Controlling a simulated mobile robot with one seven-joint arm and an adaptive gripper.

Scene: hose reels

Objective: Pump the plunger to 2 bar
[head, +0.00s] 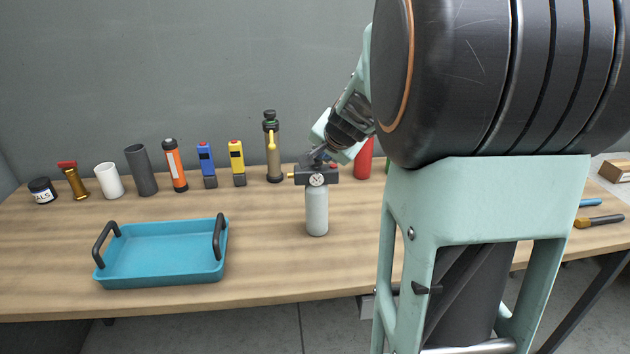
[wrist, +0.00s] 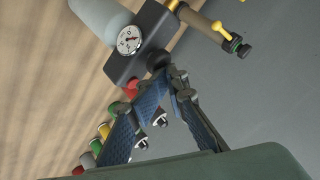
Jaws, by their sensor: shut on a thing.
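The hand pump stands upright on the table: a pale grey bottle (head: 317,212) under a black head block (head: 326,175). My gripper (head: 317,158) reaches down from the upper right to the top of the block. In the wrist view its fingertips (wrist: 165,75) are closed around the black plunger knob (wrist: 158,60), close to the block. The plunger's rod is mostly hidden.
A blue tray (head: 160,253) with black handles lies front left. A bronze cylinder with a yellow lever (head: 272,152) and several tools stand in a row behind. A red cylinder (head: 363,158) stands just right of the pump. My arm hides much of the table's right side.

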